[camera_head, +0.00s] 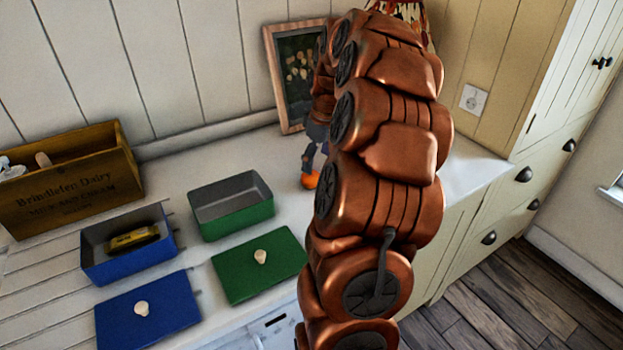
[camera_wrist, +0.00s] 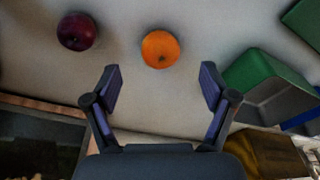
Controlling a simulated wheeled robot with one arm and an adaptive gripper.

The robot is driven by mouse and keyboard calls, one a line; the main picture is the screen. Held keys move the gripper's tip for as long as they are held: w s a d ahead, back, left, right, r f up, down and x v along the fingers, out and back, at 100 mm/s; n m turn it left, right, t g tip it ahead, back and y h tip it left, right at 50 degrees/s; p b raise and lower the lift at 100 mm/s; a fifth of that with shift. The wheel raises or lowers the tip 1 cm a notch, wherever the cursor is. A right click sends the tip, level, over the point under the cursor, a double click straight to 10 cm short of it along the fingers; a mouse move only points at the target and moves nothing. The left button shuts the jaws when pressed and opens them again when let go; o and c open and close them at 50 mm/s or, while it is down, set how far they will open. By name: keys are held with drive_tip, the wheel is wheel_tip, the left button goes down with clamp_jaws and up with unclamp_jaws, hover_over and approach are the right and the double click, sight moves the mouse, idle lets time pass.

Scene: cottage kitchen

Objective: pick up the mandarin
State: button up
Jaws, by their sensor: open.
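The mandarin (camera_wrist: 161,49) is a round orange fruit on the pale counter, near the top middle of the wrist view. In the head view only a part of the mandarin (camera_head: 311,181) shows beside my arm, just under the fingers. My gripper (camera_wrist: 162,82) is open and empty. Its two fingers are spread wide, with the mandarin ahead of them and roughly centred between them in the wrist view. In the head view my gripper (camera_head: 312,158) is partly hidden behind my copper arm.
A dark red-purple fruit (camera_wrist: 77,31) lies left of the mandarin in the wrist view. An open green box (camera_head: 232,222), a green lid (camera_head: 238,285), a blue box (camera_head: 105,268) holding a yellow thing, a blue lid (camera_head: 165,318) and a wooden crate (camera_head: 105,190) stand left. A framed picture (camera_head: 284,105) leans behind.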

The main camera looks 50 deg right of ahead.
sight(311, 176)
drive_tip(key=shift+w+a+f+p, duration=0.1)
drive_tip(key=shift+w+f+p, duration=0.3)
drive_tip(key=shift+f, duration=0.75)
drive_tip(key=shift+w+f+p, duration=0.2)
drive_tip(key=shift+f+p, duration=0.25)
drive_tip(key=shift+f, duration=0.7)
drive_tip(key=shift+w+a+f+p, duration=0.1)
drive_tip(key=shift+w+f+p, duration=0.3)
drive_tip(key=shift+f, duration=0.75)
drive_tip(key=shift+s, duration=0.1)
drive_tip(key=c, duration=1.3)
